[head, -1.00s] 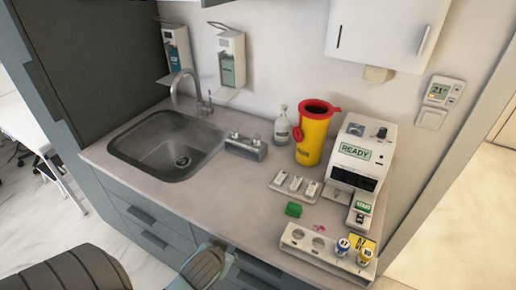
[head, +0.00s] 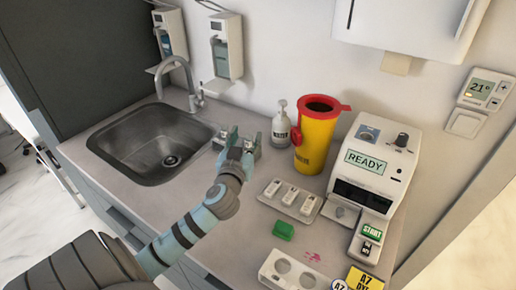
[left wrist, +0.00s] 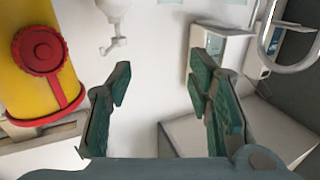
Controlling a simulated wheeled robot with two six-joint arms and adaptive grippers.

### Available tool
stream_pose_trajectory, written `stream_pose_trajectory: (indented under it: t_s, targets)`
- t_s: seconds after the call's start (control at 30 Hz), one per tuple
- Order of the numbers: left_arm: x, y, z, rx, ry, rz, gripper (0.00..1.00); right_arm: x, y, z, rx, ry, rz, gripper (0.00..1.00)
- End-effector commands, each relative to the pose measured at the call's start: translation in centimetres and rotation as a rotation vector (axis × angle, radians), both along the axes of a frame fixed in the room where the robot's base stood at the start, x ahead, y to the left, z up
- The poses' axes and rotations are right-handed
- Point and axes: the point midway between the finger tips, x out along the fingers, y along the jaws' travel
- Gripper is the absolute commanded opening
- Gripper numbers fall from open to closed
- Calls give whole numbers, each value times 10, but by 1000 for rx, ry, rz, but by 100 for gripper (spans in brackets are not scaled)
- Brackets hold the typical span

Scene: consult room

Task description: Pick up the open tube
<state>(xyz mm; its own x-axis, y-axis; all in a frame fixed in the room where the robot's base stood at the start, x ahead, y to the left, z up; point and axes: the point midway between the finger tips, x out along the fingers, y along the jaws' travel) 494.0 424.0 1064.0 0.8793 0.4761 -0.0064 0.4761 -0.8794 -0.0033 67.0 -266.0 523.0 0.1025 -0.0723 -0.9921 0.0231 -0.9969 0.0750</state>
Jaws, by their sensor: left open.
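I cannot make out the open tube for certain in either view. My left gripper (head: 236,136) is open over the small grey rack (head: 257,150) between the sink and the yellow bin, and it covers much of that rack. In the left wrist view its two green-padded fingers (left wrist: 160,92) stand apart with nothing seen between them. A white rack (head: 268,268) with round holes is cut off by the bottom edge of the head view. Tops of labelled tubes (head: 340,285) show at its right. My right gripper is not in view.
A yellow bin with red lid (head: 316,140) and a white pump bottle (head: 281,128) stand behind. A tray of white cartridges (head: 290,197), a green block (head: 283,230) and a white READY device (head: 372,170) are right. The sink (head: 150,145) is left. A pink stain (head: 312,256) marks the counter.

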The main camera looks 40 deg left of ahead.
Motion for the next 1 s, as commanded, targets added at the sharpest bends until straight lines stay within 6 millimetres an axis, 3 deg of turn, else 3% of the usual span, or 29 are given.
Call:
stream_pose_trajectory:
  t_s: [0.1,0.27,0.63,0.9,1.0]
  targets:
    - [-4,3,-36,-2,7,8,47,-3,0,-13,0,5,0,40]
    - [-5,5,-73,1,7,11,47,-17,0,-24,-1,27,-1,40]
    - [54,36,-66,-1,5,10,47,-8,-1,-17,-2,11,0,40]
    - [61,39,-67,-1,6,6,47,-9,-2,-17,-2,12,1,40]
    - [61,39,-67,-1,6,6,31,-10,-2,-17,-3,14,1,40]
